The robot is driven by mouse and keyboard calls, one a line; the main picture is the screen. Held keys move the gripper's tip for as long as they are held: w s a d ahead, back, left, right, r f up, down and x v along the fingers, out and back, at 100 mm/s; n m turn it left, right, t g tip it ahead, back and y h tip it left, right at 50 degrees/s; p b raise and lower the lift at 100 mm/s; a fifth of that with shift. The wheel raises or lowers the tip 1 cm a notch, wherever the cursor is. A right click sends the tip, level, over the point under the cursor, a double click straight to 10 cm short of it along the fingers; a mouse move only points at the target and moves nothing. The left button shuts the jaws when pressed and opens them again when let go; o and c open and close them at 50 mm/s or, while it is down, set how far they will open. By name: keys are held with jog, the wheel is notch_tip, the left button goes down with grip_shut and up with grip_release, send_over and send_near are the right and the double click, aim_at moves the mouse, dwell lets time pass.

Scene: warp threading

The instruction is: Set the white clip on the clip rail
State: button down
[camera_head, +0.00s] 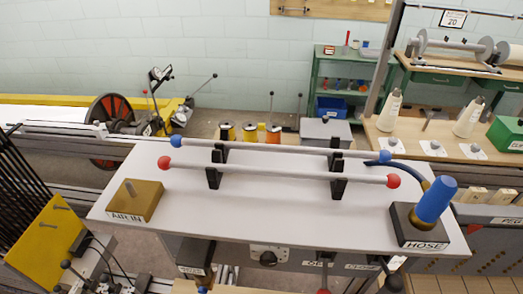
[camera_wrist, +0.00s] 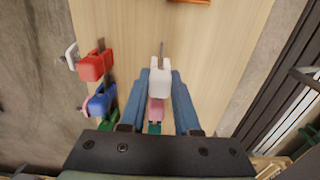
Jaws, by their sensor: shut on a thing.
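In the wrist view, my gripper (camera_wrist: 160,100) has its two blue fingers shut on a white clip (camera_wrist: 160,83). A thin grey pin sticks up from the clip's far end. A pink piece (camera_wrist: 156,109) and a green piece (camera_wrist: 155,128) show below it between the fingers; whether they touch it cannot be told. My gripper and the white clip are not visible in the head view. I cannot make out the clip rail for certain in either view.
In the wrist view, red (camera_wrist: 95,65), blue (camera_wrist: 102,101) and green pieces line the left side of a wooden board (camera_wrist: 215,60). The head view shows a white table (camera_head: 270,214) with two ball-ended rods, an AIR IN block (camera_head: 135,200) and a blue cylinder (camera_head: 436,199) on a HOSE block.

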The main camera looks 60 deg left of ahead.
jog(key=shift+f+b, duration=0.7)
jog(key=shift+f, duration=0.45)
dwell(0.4)
jog(key=c, duration=0.6)
grip_release()
jog(key=shift+o, duration=0.2)
jog(key=shift+r, duration=0.15)
notch_tip(320, 180, up, 12)
jog(key=shift+r, duration=0.4)
